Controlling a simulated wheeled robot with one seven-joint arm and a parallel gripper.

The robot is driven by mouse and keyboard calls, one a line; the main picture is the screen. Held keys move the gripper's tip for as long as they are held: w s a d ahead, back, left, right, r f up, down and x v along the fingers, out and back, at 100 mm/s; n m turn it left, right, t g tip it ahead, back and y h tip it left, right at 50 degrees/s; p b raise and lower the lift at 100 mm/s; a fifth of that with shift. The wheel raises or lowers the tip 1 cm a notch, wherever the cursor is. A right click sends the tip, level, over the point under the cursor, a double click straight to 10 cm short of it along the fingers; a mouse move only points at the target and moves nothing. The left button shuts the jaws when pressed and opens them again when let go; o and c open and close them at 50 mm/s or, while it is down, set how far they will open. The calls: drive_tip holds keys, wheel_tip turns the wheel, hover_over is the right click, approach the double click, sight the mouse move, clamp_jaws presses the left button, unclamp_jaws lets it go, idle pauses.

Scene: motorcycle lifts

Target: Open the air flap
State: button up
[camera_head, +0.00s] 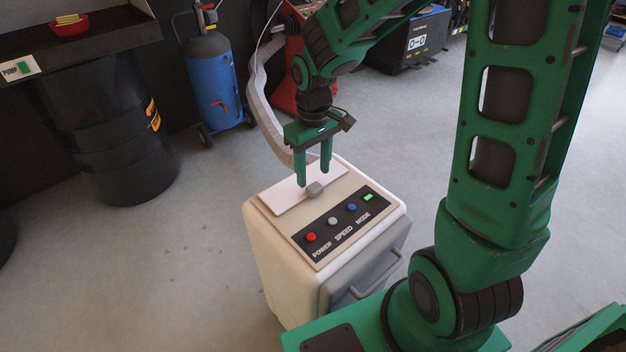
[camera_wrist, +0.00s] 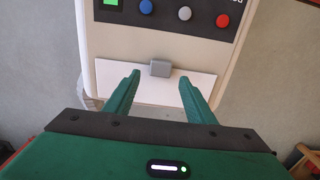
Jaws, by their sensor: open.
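The air flap (camera_head: 286,197) is a flat white panel on top of a beige portable unit (camera_head: 272,268). It lies closed against the top, and it also shows in the wrist view (camera_wrist: 207,82). A small grey knob (camera_head: 315,188) sits at the flap's edge nearest the control panel; the wrist view shows the knob too (camera_wrist: 160,68). My gripper (camera_head: 315,184) is open, fingers pointing down above the flap. In the wrist view, the knob lies ahead of the two fingertips (camera_wrist: 160,78), roughly centred between them. The gripper appears not to touch it.
A black control panel (camera_head: 335,222) with red, grey and blue buttons and a green display adjoins the flap. A grey hose (camera_head: 262,110) rises behind the unit. A black drum (camera_head: 120,150) and blue cylinder (camera_head: 212,85) stand left. Floor around the unit's left is clear.

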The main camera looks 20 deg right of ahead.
sight(314, 185)
drive_tip(key=shift+f, duration=2.1)
clamp_jaws()
drive_tip(key=shift+d, duration=0.15)
